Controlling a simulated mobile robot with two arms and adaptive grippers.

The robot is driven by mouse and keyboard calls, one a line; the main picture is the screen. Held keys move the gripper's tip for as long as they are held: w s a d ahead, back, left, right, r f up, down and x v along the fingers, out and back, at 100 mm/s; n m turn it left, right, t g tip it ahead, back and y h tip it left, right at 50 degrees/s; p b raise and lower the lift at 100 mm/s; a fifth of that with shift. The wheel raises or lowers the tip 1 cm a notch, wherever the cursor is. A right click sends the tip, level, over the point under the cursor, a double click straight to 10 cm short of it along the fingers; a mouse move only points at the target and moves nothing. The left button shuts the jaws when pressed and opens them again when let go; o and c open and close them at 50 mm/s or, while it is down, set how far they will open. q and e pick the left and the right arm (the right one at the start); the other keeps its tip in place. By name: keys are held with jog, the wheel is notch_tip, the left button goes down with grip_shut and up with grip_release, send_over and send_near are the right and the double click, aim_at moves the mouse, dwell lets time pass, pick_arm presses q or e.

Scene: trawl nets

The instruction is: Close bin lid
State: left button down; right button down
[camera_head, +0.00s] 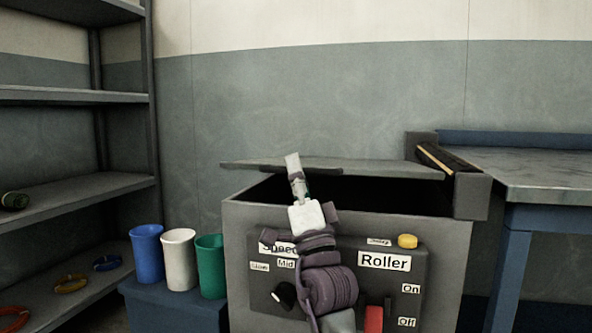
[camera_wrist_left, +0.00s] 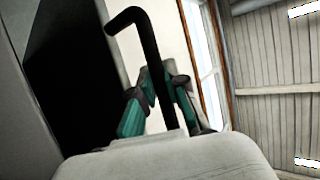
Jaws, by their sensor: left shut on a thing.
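The bin (camera_head: 240,235) is a grey box in the middle of the head view. Its flat grey lid (camera_head: 375,168) is near level above the back of the box, with the dark opening showing below it. My left gripper (camera_head: 301,187) is at the lid's front, left of its middle. In the left wrist view, its green fingers (camera_wrist_left: 162,85) are closed around a black bent bar (camera_wrist_left: 143,38), which looks like the lid's handle. The exact contact is partly hidden. My right gripper is not in view.
A control panel (camera_head: 348,280) with a yellow button (camera_head: 407,241) and a red switch (camera_head: 374,318) is on the bin's front. Blue (camera_head: 147,255), white (camera_head: 179,262) and green (camera_head: 210,268) cups stand left. Shelves (camera_head: 75,97) are far left; a metal-topped table (camera_head: 540,172) is right.

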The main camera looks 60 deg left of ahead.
pick_arm(q)
jog(key=c, duration=1.2)
grip_release()
notch_tip(320, 180, up, 10)
jog(key=shift+w+a, duration=0.1)
jog(key=shift+f, duration=0.1)
